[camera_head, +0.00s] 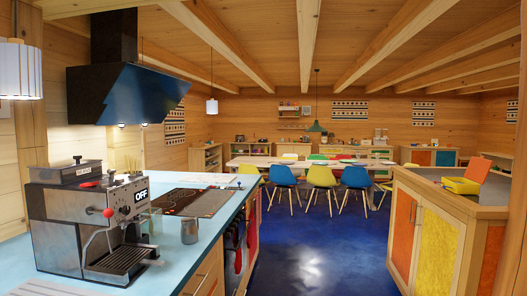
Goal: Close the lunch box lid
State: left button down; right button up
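A small yellow lunch box (460,186) sits on the grey top of the counter at the right. Its orange lid (478,170) stands raised and tilted at the back right of the box, so the box is open. The inside of the box is too small to make out. Neither of my grippers shows in the head view.
The right counter (433,175) has orange and yellow doors below. At the left, a blue counter (180,237) carries an espresso machine (95,225), a metal pitcher (190,231) and a cooktop (192,202). Clear blue floor (315,255) lies between; a dining table with chairs stands behind.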

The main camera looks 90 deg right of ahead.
aim_at(478, 170)
jog(key=z, duration=0.4)
jog(key=l+z, duration=0.15)
jog(key=z, duration=0.25)
jog(key=l+z, duration=0.1)
jog(key=z, duration=0.3)
jog(key=l+z, duration=0.1)
jog(key=z, duration=0.7)
jog(key=l+z, duration=0.25)
jog(key=z, duration=0.2)
jog(key=i+l+z, duration=0.2)
jog(key=z, duration=0.25)
jog(key=i+l+z, duration=0.15)
jog(key=z, duration=0.3)
jog(key=i+l+z, duration=0.15)
jog(key=z, duration=0.3)
jog(key=i+l, duration=0.05)
jog(key=l, duration=0.05)
